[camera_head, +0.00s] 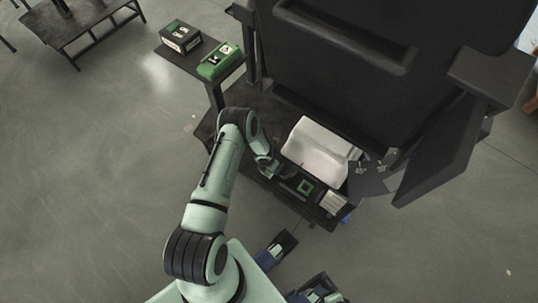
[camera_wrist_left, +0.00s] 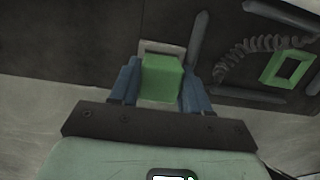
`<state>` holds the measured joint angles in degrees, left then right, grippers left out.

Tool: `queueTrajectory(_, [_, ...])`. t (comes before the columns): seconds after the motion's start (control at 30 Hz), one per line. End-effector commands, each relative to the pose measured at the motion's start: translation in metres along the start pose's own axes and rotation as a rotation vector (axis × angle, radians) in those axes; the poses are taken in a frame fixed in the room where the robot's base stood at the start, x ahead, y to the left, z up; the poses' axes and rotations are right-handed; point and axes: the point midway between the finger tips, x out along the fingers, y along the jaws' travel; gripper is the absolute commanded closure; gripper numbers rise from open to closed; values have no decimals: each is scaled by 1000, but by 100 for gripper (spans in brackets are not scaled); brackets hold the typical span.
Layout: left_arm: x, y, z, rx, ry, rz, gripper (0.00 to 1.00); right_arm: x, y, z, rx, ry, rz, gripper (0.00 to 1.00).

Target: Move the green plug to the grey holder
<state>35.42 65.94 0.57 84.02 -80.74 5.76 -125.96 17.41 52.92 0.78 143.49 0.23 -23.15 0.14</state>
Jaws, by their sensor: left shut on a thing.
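My left gripper (camera_wrist_left: 160,82) is shut on the green plug (camera_wrist_left: 162,80), a green block between its two blue fingers in the left wrist view. The grey holder (camera_wrist_left: 165,47), a pale grey rim on the dark surface, shows right behind the plug there. The plug hides most of it, so I cannot tell whether the plug is in it or in front of it. In the head view my left gripper (camera_head: 276,171) is at the left end of the dark bench shelf; the plug cannot be made out there.
A green square frame (camera_wrist_left: 285,68) and a coiled cable (camera_wrist_left: 245,58) lie right of the gripper. A white bin (camera_head: 318,150) stands behind the frame, with a large dark panel (camera_head: 390,70) beyond. Two boxes, one black (camera_head: 180,37) and one green (camera_head: 220,61), stand on a side table.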

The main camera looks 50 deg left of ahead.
Motion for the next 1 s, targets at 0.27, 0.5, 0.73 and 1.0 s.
queueTrajectory(0.27, [2, 0, 1, 0, -2, 1, 34, 11, 5, -1, 10, -3, 10, 43])
queueTrajectory(0.5, [3, 0, 0, 0, -1, 1, 24, 11, 5, -1, 10, -3, 10, 43])
queueTrajectory(0.73, [3, 0, 0, 0, -1, 1, 13, 11, 5, -1, 10, -3, 9, 43])
queueTrajectory(1.0, [-2, 0, 1, 0, -1, 1, 13, 8, 4, -1, 10, -3, 9, 43])
